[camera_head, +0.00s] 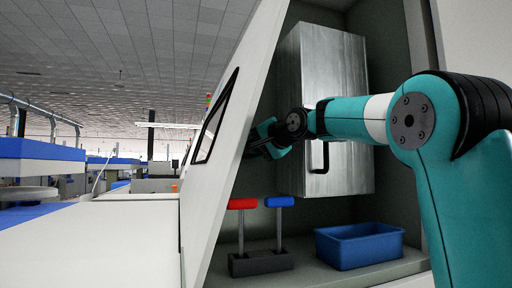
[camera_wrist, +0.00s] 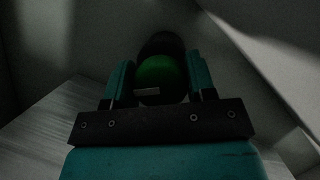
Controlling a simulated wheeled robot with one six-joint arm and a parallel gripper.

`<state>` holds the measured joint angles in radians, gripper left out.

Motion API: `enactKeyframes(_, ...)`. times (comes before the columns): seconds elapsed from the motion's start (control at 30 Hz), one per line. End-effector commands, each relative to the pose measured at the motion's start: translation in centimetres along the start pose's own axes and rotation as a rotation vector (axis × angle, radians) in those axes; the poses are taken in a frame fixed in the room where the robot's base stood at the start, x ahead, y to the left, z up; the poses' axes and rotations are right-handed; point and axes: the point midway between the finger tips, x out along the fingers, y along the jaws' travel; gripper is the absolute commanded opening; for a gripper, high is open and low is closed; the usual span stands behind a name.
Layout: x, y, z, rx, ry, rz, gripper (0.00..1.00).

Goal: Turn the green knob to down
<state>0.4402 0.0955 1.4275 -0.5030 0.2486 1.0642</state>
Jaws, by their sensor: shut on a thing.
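The green knob (camera_wrist: 157,73) shows in the wrist view, mounted on a dark round base against a grey wall. A small pale bar marks its lower left face. My gripper (camera_wrist: 160,80) has one teal finger on each side of the knob and is shut on it. In the head view my gripper (camera_head: 262,138) reaches left past the metal box to the inner side of the cabinet. The knob is hidden there behind my arm and gripper.
A metal box (camera_head: 345,90) with a black handle hangs close behind my arm. Below stand a red-handled lever (camera_head: 242,204) and a blue-handled lever (camera_head: 279,201) on a dark base. A blue bin (camera_head: 360,246) sits on the cabinet floor. The slanted white panel (camera_head: 215,150) borders the left.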

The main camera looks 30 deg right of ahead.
Motion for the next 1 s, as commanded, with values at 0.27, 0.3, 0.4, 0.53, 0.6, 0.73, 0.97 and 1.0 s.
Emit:
enactKeyframes(0.27,-0.02,0.10,-0.12,0.031,0.004,-0.010,0.27)
enactKeyframes(0.3,-0.02,0.10,-0.12,0.031,0.004,-0.010,0.27)
enactKeyframes(0.4,-0.02,0.10,-0.12,0.031,0.004,-0.010,0.27)
enactKeyframes(0.53,-0.01,0.10,-0.12,0.031,0.004,-0.009,0.27)
enactKeyframes(0.6,-0.01,0.10,-0.12,0.031,0.004,-0.009,0.58)
enactKeyframes(0.73,-0.01,0.08,-0.08,0.030,0.003,-0.010,0.74)
enactKeyframes(0.97,-0.10,0.05,-0.06,0.029,0.002,-0.011,0.74)
enactKeyframes(1.0,-0.28,0.05,-0.07,0.029,0.003,-0.011,0.74)
